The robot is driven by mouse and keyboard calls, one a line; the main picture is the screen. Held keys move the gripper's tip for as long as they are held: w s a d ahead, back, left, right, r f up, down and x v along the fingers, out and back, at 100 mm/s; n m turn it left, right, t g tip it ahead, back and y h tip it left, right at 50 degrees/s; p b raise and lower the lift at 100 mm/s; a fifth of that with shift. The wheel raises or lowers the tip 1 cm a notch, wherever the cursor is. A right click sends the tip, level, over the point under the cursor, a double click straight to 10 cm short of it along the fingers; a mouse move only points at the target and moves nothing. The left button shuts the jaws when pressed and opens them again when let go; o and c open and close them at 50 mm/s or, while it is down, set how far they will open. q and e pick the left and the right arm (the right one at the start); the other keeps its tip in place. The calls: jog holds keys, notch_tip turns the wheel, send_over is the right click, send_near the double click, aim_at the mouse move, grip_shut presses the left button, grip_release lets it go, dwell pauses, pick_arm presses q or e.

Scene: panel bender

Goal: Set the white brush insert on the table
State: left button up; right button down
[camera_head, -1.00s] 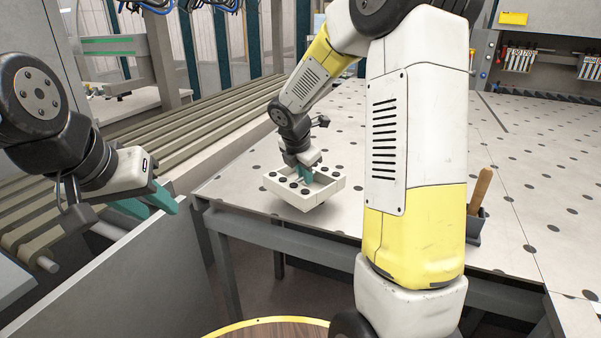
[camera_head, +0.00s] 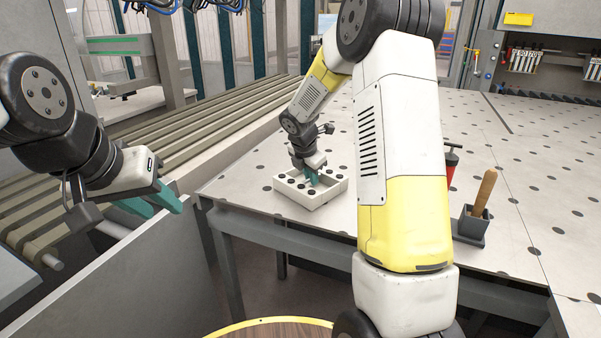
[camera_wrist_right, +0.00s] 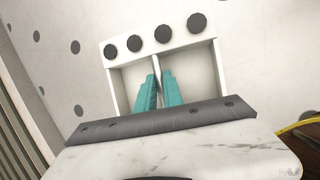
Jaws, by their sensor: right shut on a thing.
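The white brush insert (camera_head: 300,196) is a shallow white box with black round spots along its rim. It is at the near left corner of the grey perforated table (camera_head: 400,245), over the surface; I cannot tell whether it touches. My right gripper (camera_head: 312,180) points down into it, shut on its thin inner divider; the right wrist view shows the teal fingers (camera_wrist_right: 159,95) on both sides of the divider, with the insert (camera_wrist_right: 120,83) around them. My left gripper (camera_head: 160,205) has teal fingers and hangs empty at the left, apart from the table; its fingers look spread.
A dark holder with a wooden-handled tool (camera_head: 482,190) stands on the table to the right of my right arm. A red and black object (camera_head: 450,168) is partly hidden behind that arm. Grey slats (camera_head: 215,125) run along the table's left side.

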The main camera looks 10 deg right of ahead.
jog(key=c, duration=1.5)
grip_release()
jog(key=shift+f, duration=0.1)
jog(key=v, duration=1.2)
jog(key=shift+s+a+r+m+t+y, duration=0.35)
jog(key=shift+s+r+m+y, duration=0.6)
jog(key=shift+s+m, duration=3.45)
jog(key=shift+s+a+r+m+t+y, duration=0.5)
jog(key=shift+s+r+m, duration=0.75)
jog(key=shift+s+m, duration=3.1)
jog(key=shift+s+a+r+m+t+y, duration=0.2)
jog(key=shift+s+r+m+y, duration=0.85)
jog(key=shift+s+m, duration=3.3)
jog(key=s+n, duration=0.2)
jog(key=shift+s+n, duration=0.25)
jog(key=shift+n, duration=0.05)
